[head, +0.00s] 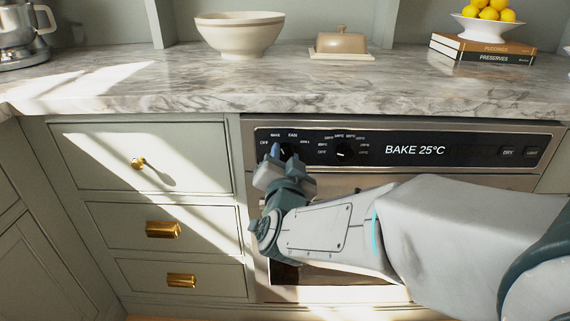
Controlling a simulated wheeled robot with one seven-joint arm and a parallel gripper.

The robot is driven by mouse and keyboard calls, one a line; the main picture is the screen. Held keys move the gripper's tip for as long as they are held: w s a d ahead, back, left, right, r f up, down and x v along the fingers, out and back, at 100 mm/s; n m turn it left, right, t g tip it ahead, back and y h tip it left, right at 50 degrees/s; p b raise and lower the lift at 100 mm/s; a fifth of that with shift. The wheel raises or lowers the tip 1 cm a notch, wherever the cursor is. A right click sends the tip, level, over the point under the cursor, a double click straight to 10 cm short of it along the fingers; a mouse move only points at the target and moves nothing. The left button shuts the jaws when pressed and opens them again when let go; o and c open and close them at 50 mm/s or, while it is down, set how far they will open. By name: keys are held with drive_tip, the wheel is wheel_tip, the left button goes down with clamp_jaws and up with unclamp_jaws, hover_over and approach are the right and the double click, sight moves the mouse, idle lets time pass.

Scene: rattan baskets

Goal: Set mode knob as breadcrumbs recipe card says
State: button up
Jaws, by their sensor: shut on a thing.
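The oven's black control panel (470,149) is under the counter. Its mode knob (287,151) is at the left end, mostly hidden by my gripper (281,154). Small labels arc around this knob; I read OFF, BAKE and FAN, and the one at the right is too small to be sure of. The panel display (415,150) reads "BAKE 25°C". My gripper is shut on the mode knob, reaching in from the front. The knob's pointer is hidden. No recipe card is seen in this view.
A second knob (344,152) with temperature marks is just right of my gripper. Drawers with brass handles (163,229) are at the left. On the marble counter (130,88) stand a bowl (240,34), a butter dish (341,43), books (482,50) and a mixer (18,35).

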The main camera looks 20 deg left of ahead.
drive_tip(key=shift+r, duration=0.1)
idle(0.3)
drive_tip(key=o, duration=1)
drive_tip(key=shift+b+v, duration=0.4)
drive_tip(key=shift+v, duration=6.5)
